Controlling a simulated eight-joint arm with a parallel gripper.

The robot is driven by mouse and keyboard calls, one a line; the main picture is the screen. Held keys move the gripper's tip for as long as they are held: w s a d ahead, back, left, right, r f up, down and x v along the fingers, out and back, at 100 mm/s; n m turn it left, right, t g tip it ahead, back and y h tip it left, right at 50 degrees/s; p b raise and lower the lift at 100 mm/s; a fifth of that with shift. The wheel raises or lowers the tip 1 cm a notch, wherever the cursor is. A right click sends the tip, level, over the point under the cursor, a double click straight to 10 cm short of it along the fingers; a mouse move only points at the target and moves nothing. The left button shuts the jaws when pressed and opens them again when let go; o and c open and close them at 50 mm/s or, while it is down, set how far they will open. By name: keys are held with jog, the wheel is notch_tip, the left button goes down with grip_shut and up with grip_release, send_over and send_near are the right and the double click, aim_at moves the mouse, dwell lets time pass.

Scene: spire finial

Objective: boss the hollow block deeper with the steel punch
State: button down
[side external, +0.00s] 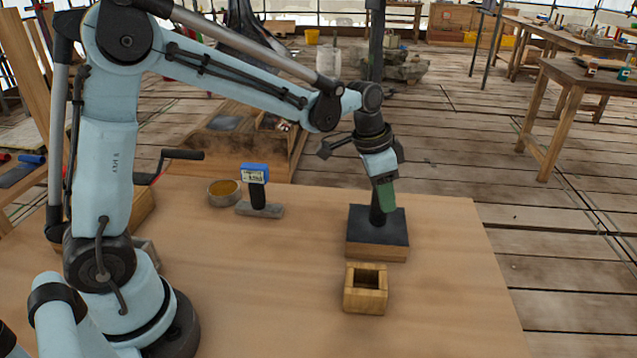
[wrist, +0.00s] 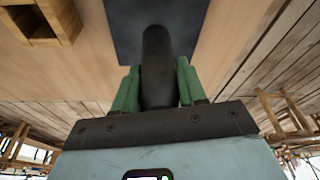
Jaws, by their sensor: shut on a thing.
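The hollow block (side external: 363,303) is a small wooden cube with a square opening on top, standing on the table in front of the dark-topped block. It also shows at the top left of the wrist view (wrist: 63,18). The steel punch (side external: 376,214) is a dark, round upright bar. My gripper (side external: 385,194) has green fingers and is shut on the punch, which shows between the fingers in the wrist view (wrist: 158,68). The punch is over the dark plate (side external: 394,232) on a wooden base; I cannot tell whether its lower end touches or is fixed there.
A blue-topped tool (side external: 257,186) with a dark handle stands on a grey base at the table's back, beside a round tin (side external: 224,193). Other workbenches (side external: 575,100) stand farther away.

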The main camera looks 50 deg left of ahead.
jog(key=shift+r, duration=0.15)
dwell(0.3)
jog(key=shift+r, duration=2)
